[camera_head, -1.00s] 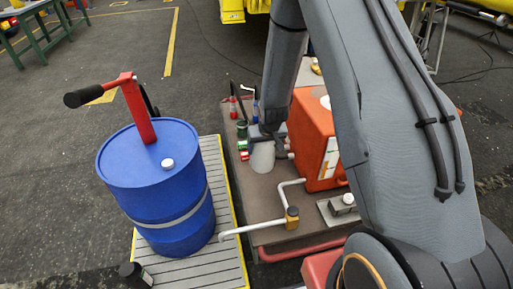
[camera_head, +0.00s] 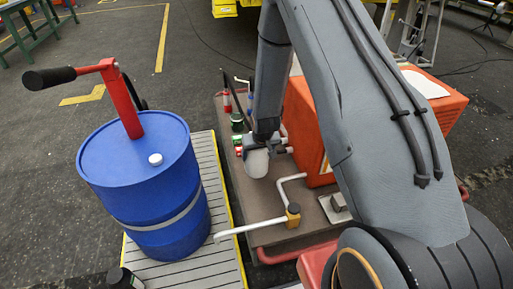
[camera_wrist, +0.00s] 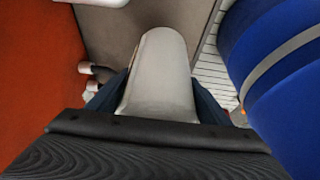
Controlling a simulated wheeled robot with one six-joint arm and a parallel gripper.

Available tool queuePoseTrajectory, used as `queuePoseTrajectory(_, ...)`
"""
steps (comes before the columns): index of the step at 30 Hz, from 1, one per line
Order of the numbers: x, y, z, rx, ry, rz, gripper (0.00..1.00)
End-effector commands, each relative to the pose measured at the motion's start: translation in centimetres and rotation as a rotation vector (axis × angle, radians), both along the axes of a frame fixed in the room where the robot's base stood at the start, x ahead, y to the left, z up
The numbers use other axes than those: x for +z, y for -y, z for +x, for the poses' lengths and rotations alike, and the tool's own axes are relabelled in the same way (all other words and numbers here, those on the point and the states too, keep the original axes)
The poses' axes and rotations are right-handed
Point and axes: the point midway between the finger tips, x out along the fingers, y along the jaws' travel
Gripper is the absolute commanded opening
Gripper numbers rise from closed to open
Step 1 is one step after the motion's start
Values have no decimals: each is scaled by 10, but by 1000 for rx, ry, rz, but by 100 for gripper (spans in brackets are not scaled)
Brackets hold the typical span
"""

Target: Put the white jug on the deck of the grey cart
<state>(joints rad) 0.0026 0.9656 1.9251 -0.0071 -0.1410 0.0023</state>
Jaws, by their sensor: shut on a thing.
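My gripper (camera_head: 262,146) is shut on the white jug (camera_head: 256,164), which hangs below it, roughly upright. In the wrist view the jug (camera_wrist: 158,72) fills the space between the two dark fingers, which show only in part. A flat grey-brown deck (camera_head: 262,236), seemingly the cart's, lies behind and around the jug in the picture. The deck also shows in the wrist view (camera_wrist: 112,38). I cannot tell whether the jug's bottom touches the deck or is a little above it.
An orange box (camera_head: 305,125) stands right of the jug. Small red and green bottles (camera_head: 237,122) stand behind. A blue drum (camera_head: 150,185) stands on a slatted pallet (camera_head: 222,250) to the left.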

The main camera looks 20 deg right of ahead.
Motion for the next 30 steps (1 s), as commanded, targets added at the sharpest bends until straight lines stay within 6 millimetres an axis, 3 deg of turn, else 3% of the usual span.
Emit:
queuePoseTrajectory(10, -22, 0, 2, 0, 4, 0, 11)
queuePoseTrajectory(18, -53, 0, 2, 0, 4, 0, 11)
queuePoseTrajectory(30, -58, 0, 2, 0, 4, 0, 11)
